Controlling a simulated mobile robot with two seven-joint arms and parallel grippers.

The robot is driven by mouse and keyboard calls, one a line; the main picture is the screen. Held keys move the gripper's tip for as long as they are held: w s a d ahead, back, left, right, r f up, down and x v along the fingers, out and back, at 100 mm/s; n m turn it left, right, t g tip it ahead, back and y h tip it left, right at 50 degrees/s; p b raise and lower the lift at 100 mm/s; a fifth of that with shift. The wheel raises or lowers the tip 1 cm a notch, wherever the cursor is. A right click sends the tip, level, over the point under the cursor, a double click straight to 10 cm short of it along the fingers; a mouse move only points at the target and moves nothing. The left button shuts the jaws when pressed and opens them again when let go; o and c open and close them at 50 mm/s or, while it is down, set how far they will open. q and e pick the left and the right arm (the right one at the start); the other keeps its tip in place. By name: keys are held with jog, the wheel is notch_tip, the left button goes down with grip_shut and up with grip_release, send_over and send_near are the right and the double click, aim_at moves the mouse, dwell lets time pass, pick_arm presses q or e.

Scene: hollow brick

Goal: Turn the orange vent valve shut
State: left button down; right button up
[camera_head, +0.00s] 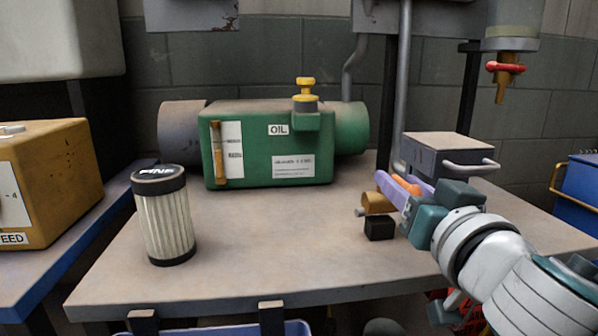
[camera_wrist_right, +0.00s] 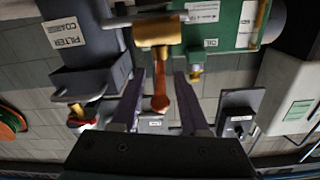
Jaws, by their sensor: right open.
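The vent valve has a brass body (camera_head: 378,203) and an orange lever (camera_head: 407,185), on the right part of the bench near the grey box. In the right wrist view the brass body (camera_wrist_right: 158,30) is at the top, and the orange lever (camera_wrist_right: 160,98) extends from it between my fingers. My right gripper (camera_head: 394,183) is open, with its lilac fingers on either side of the lever. In the wrist view the right gripper (camera_wrist_right: 161,105) shows a gap on both sides of the lever. The fingers partly hide the valve in the head view. My left gripper is out of view.
A green oil unit (camera_head: 265,150) with a yellow knob (camera_head: 305,88) stands at the back. A filter cartridge (camera_head: 165,220) stands at left. A black block (camera_head: 379,228) and grey box (camera_head: 448,150) are near my right gripper. A red-handled tap (camera_head: 505,67) hangs above. The bench middle is clear.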

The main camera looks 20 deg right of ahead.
jog(key=shift+x, duration=1.4)
jog(key=shift+c, duration=0.4)
grip_shut()
